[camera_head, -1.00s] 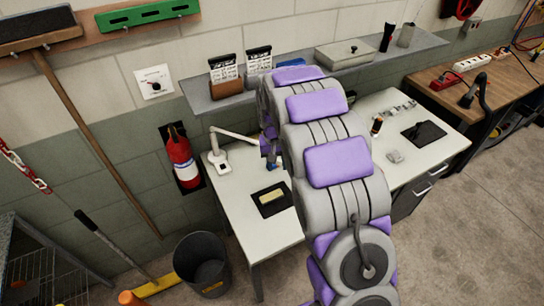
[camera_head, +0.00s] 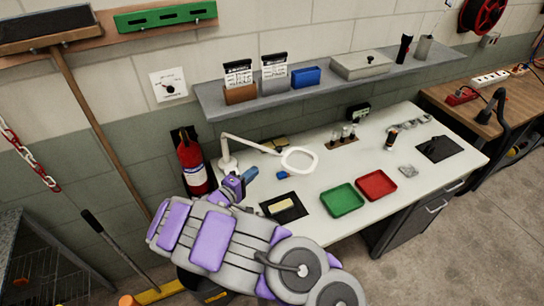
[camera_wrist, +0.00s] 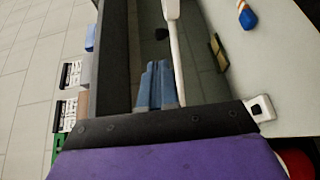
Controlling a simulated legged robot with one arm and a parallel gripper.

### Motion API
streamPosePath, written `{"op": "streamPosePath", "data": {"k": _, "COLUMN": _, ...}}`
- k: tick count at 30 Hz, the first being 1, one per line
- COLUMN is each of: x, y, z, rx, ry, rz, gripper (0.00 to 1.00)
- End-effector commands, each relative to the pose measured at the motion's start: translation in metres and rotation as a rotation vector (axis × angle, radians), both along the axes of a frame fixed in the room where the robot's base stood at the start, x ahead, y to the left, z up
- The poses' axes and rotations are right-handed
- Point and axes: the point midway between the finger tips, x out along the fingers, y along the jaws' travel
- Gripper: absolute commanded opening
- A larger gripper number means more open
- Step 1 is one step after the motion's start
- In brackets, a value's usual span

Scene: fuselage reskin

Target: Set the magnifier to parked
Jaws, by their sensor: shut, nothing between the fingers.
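The magnifier is a white ring lens (camera_head: 300,160) on a jointed white arm (camera_head: 248,143), held out over the left part of the workbench. Its base stands at the bench's back left. In the wrist view the white arm (camera_wrist: 177,55) runs close beside my blue fingers. My gripper (camera_head: 249,174) is shut and empty, just below the magnifier's arm and left of the ring in the head view. It also shows shut in the wrist view (camera_wrist: 155,68). I cannot tell whether the fingers touch the arm.
On the bench (camera_head: 325,165) are a green tray (camera_head: 342,199), a red tray (camera_head: 376,185), a black mat (camera_head: 275,208) with a yellowish block, and a small blue item (camera_head: 282,175). A shelf (camera_head: 215,107) hangs above. A fire extinguisher (camera_head: 192,165) hangs on the wall at the left.

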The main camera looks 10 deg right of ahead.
Motion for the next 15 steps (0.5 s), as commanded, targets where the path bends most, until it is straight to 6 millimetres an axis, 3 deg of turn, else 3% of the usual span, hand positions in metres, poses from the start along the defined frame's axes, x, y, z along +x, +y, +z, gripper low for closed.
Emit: {"op": "streamPosePath", "data": {"k": 15, "x": 0.066, "y": -0.067, "z": -0.007, "rx": 0.000, "ry": 0.002, "rz": -0.006, "gripper": 0.00}}
